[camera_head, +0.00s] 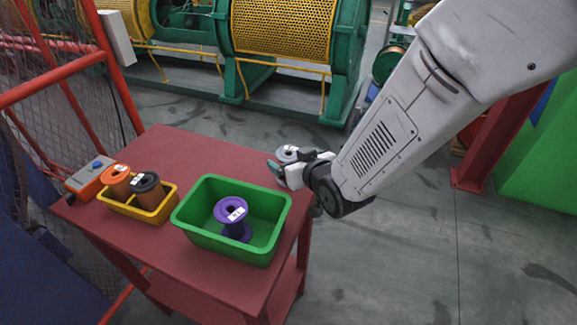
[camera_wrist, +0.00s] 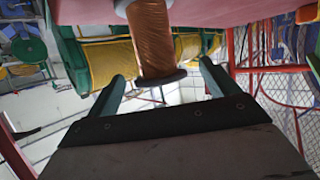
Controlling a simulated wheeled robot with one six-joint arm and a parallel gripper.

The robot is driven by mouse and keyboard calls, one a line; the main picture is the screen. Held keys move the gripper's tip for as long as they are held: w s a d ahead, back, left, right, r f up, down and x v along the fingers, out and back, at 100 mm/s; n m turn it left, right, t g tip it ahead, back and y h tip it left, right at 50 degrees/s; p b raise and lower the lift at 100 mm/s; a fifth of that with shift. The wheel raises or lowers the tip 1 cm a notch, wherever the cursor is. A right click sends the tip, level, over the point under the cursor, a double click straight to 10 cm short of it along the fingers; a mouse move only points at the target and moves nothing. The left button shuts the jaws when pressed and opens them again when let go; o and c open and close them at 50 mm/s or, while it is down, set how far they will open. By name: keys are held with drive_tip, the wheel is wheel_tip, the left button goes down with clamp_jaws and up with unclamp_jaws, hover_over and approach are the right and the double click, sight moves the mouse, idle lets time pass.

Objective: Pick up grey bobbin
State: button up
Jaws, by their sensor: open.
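The grey bobbin (camera_head: 287,152) stands at the right far corner of the red table, its top flange showing and its lower part hidden behind my gripper. In the wrist view a bobbin wound with copper-coloured wire (camera_wrist: 151,38), with a dark flange, shows between and just beyond the fingertips; the view looks upside down. My gripper (camera_head: 289,163) is at the table's right edge, level with the bobbin. It is open, with one finger to each side of the bobbin in the wrist view (camera_wrist: 162,76). I cannot tell whether either finger touches it.
A green bin (camera_head: 188,226) holding a purple bobbin (camera_head: 231,212) stands near the table's front. A yellow tray (camera_head: 165,212) with an orange bobbin (camera_head: 116,175) and a black-topped bobbin (camera_head: 147,184) is to its left, beside a control box (camera_head: 85,183). The table's far middle is clear.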

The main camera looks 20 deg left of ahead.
drive_tip(key=shift+x, duration=1.45)
drive_tip(key=c, duration=1.3)
drive_tip(key=shift+o, duration=0.2)
drive_tip(key=shift+r, duration=0.15)
